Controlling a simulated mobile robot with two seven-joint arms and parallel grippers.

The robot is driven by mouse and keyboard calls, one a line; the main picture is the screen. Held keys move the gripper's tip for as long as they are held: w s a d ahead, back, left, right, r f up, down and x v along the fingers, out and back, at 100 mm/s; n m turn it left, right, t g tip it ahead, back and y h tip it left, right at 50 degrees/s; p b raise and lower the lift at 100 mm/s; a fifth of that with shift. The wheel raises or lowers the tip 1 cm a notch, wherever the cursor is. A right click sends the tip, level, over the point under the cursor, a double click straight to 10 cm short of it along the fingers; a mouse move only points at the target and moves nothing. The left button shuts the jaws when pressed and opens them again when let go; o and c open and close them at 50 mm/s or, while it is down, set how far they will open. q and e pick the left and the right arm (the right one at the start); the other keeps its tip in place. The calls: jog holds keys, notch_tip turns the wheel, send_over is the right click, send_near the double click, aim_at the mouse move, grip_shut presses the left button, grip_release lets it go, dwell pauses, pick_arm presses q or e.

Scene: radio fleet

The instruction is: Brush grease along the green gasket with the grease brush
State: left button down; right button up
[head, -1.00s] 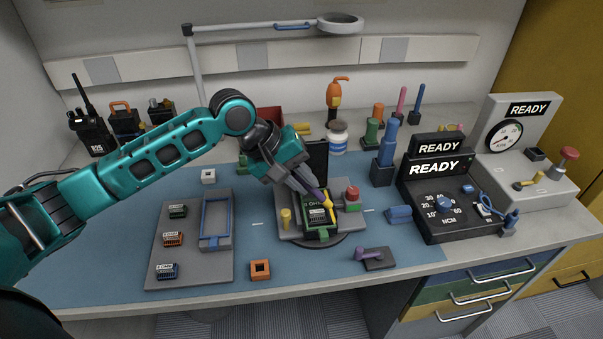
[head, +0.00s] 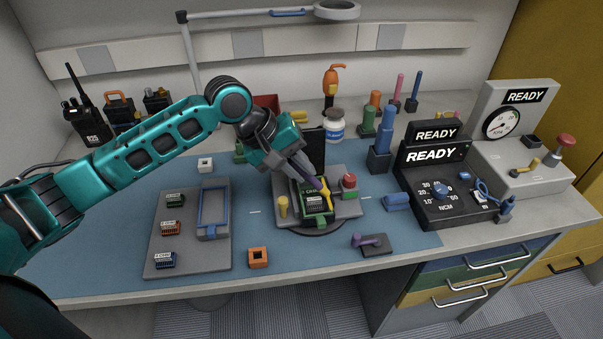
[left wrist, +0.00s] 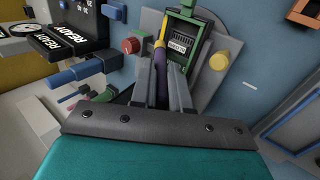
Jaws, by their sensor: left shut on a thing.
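My left gripper (head: 308,176) is shut on the grease brush, which has a purple handle (head: 318,184) and a yellow end (head: 326,194). The brush also shows between the fingers in the left wrist view (left wrist: 160,60). It slants down over the right side of the open radio housing (head: 315,204), which sits in a grey fixture. The green gasket (left wrist: 187,52) appears as a green rim around the housing in the left wrist view. The brush end is at or just above this rim; contact cannot be told. My right gripper is not in view.
The fixture has a red knob (head: 349,181) and a yellow peg (head: 283,206). A grey tray (head: 190,257) with small modules lies left. A white jar (head: 335,125) stands behind. Black READY units (head: 432,180) stand right. The blue mat (head: 110,220) is free at left.

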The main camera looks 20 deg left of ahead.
pick_arm(q)
jog(key=shift+w+a, duration=0.5)
jog(key=shift+w, duration=0.25)
jog(key=shift+w+a, duration=0.45)
jog(key=shift+w, duration=0.25)
jog(key=shift+f, duration=0.1)
notch_tip(320, 180, up, 6)
notch_tip(320, 180, up, 3)
jog(key=shift+r, duration=0.1)
dwell(0.4)
